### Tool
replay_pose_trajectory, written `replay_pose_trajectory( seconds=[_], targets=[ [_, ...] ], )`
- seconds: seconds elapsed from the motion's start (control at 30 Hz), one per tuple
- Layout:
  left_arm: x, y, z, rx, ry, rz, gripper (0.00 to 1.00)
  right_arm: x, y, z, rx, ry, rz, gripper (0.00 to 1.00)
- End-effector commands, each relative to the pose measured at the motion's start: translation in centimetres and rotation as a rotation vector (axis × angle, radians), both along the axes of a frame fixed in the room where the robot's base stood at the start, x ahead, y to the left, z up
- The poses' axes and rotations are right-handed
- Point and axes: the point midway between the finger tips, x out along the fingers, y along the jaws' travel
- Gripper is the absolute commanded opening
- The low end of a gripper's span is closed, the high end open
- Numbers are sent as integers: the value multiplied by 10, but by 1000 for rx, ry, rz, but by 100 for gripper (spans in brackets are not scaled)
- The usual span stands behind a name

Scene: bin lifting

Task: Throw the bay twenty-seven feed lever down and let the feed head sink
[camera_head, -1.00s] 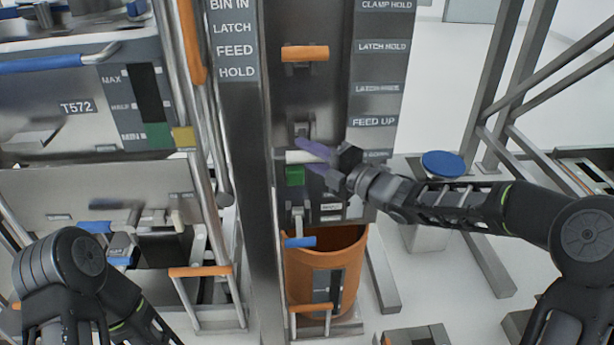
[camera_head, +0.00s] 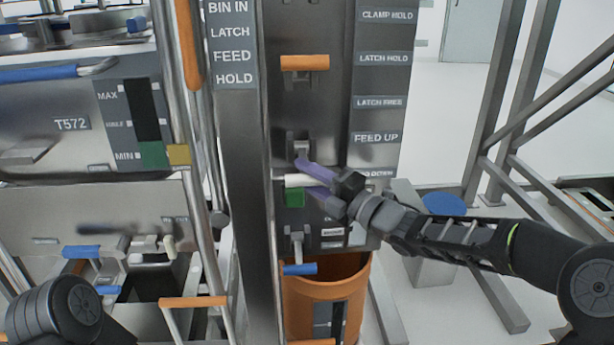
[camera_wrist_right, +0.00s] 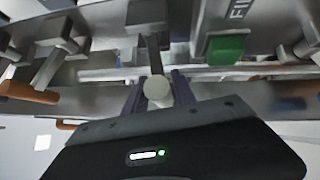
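The feed lever has a pale, rod-like handle (camera_head: 298,181) on the dark column panel, below the FEED UP label (camera_head: 375,137) and about level with a partly hidden lower label. My right gripper (camera_head: 308,176) has its purple fingers above and below this handle. In the right wrist view the round pale handle end (camera_wrist_right: 157,92) lies between the two fingers (camera_wrist_right: 158,88), which look parted with a small gap. My left gripper is out of view; only part of that arm shows at the lower left. I cannot make out the feed head.
An orange handle (camera_head: 305,62) sits higher on the column and a blue handle (camera_head: 299,269) lower. A green block (camera_head: 295,198) is just under the pale handle. An orange bin (camera_head: 300,300) stands below. The T572 machine (camera_head: 70,125) fills the left.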

Motion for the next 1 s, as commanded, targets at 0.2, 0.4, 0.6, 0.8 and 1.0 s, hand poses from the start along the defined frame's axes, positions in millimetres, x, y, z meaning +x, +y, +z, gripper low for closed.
replay_pose_trajectory(
  seconds=[0.2,0.4,0.6,0.8,1.0],
  targets=[
    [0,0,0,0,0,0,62,0,0,0,1,-1,0,47],
    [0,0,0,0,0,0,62,0,0,0,1,-1,0,47],
    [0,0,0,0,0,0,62,-9,-10,-1,-1,0,-1,47],
    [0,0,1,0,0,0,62,-31,-33,-5,-1,0,-2,47],
    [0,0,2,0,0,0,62,-50,-52,-9,0,0,-2,47]
  ],
)
